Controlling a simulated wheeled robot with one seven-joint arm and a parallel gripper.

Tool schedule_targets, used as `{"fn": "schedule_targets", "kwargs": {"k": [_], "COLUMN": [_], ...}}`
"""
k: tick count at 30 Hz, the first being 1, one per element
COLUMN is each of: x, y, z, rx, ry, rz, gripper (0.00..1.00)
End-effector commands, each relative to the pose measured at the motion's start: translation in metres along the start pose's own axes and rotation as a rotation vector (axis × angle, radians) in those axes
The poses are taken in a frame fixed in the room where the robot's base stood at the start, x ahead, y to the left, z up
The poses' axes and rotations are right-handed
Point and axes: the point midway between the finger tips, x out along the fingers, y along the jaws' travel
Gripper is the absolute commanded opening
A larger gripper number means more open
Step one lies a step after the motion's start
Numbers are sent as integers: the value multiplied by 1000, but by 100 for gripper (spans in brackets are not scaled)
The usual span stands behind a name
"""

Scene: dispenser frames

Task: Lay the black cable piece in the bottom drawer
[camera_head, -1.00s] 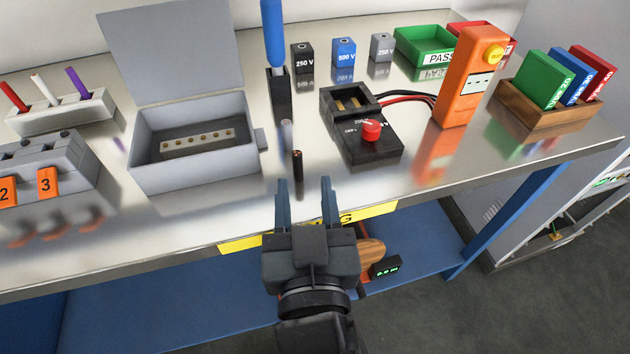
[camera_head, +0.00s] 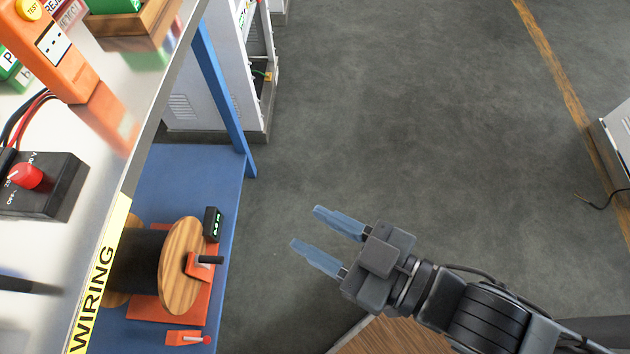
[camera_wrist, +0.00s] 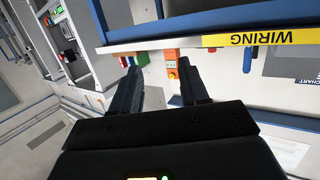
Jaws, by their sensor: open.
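My gripper (camera_head: 306,228) is open and empty over the bare floor, right of the workbench. Its two fingers also stand apart in the wrist view (camera_wrist: 157,70), with nothing between them. A short dark rod, likely the black cable piece (camera_head: 15,285), lies on the bench top at the left edge of the head view, partly cut off. It is well away from my gripper. I cannot make out a bottom drawer in either view.
The workbench's front edge carries a yellow WIRING label (camera_head: 98,280). A wooden spool (camera_head: 183,265) wound with black stands on the blue lower shelf (camera_head: 205,165). A brown wooden surface (camera_head: 395,338) shows at the bottom. A grey cabinet (camera_head: 215,75) stands behind; the middle floor is clear.

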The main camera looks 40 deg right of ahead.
Motion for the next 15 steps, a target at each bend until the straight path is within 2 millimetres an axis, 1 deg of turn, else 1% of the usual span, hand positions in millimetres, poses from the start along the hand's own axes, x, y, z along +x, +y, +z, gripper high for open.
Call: {"fn": "schedule_targets", "kwargs": {"k": [1, 2, 3, 5, 6, 9, 12, 15], "x": [-23, -35, -51, -74, -88, -119, -141, -153], "y": [13, 19, 26, 36, 41, 49, 54, 57], "z": [4, 6, 6, 5, 4, -1, -6, -9], "rx": [10, 16, 23, 32, 38, 50, 57, 63], "ry": [-21, -28, -36, -48, -55, -70, -80, -85], "rz": [44, 67, 97, 144, 174, 241, 291, 320], "gripper": [44, 44, 44, 44, 44, 44, 44, 46]}}
